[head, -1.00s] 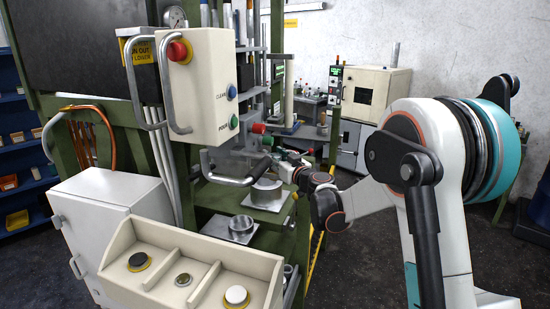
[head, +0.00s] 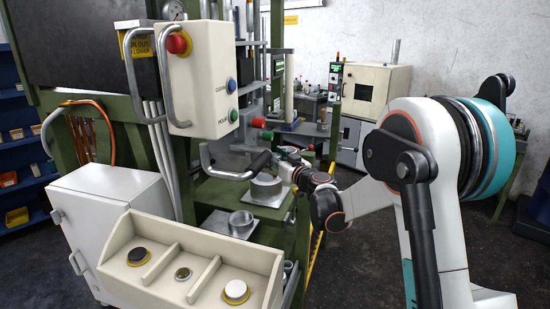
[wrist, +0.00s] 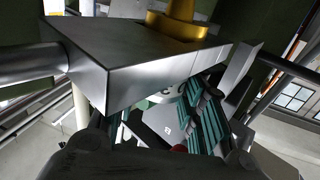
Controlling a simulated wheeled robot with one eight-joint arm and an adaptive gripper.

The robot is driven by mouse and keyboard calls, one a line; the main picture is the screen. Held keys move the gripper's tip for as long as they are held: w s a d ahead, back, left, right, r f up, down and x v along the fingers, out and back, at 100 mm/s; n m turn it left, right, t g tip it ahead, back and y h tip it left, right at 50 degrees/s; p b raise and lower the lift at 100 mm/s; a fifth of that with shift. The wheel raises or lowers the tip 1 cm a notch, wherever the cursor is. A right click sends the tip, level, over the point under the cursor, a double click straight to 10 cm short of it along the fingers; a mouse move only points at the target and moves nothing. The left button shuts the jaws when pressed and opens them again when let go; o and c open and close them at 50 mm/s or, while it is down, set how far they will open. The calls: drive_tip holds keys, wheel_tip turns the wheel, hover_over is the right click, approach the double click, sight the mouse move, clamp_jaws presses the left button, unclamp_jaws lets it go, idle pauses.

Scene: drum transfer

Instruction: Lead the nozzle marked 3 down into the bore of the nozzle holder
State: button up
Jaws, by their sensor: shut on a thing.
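My gripper (wrist: 170,125) shows in the wrist view, with ribbed teal pads on its fingers. It is shut on a pale grey piece (wrist: 165,98) with a dark mark, which I take for the nozzle; the mark is not legible. A large grey metal block (wrist: 115,58) with a brass-coloured round part (wrist: 180,22) stands close in front of the fingers and hides part of the nozzle. It may be the nozzle holder; I cannot see its bore. In the head view my wrist (head: 315,180) reaches in beside the machine, and the fingertips and nozzle are too small and covered to make out.
A control box (head: 205,75) and a dark-gripped handle (head: 235,172) jut out near my wrist. Metal rings on plates (head: 265,188) (head: 241,221) sit on the green frame below. A cream three-compartment tray (head: 205,240) with buttons is in front. Metal bars (wrist: 35,65) flank the gripper.

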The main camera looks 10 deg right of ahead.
drive_tip(key=o, duration=1.3)
drive_tip(key=shift+s, duration=0.1)
drive_tip(key=v, duration=1.1)
drive_tip(key=shift+s+d, duration=0.2)
drive_tip(key=shift+s, duration=0.15)
